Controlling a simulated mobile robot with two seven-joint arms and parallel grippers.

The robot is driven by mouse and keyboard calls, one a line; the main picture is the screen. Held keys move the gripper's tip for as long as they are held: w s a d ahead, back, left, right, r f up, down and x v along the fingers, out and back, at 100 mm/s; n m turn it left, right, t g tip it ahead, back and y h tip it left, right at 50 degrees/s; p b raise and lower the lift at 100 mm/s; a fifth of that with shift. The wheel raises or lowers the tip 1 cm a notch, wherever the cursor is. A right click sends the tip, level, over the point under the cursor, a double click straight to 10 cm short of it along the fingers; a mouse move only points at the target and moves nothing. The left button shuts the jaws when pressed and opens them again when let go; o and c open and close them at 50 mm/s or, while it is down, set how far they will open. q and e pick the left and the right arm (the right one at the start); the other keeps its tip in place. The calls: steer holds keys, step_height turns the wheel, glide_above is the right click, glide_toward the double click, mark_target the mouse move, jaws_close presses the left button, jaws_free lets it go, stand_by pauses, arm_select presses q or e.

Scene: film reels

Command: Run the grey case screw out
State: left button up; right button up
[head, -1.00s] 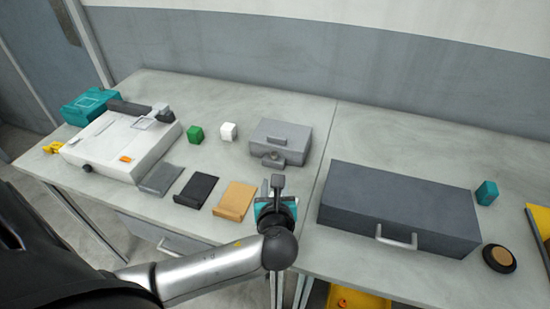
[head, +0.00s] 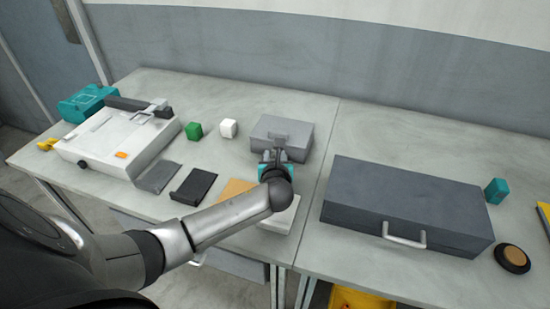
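The small grey case (head: 286,130) with a handle on its lid stands on the left table near the seam between the tables. My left gripper (head: 273,157) is at the front face of this case, where the case screw sits. The screw is hidden behind the gripper. I cannot tell whether the fingers are open or touching the screw. My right gripper is not in view.
A large dark grey case (head: 405,205) stands to the right. A round black disc (head: 512,258) lies far right.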

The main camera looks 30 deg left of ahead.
arm_select(q)
steer(key=shift+w+a+f, duration=0.2)
steer(key=shift+w, duration=0.15)
jaws_close()
stand_by(0.3)
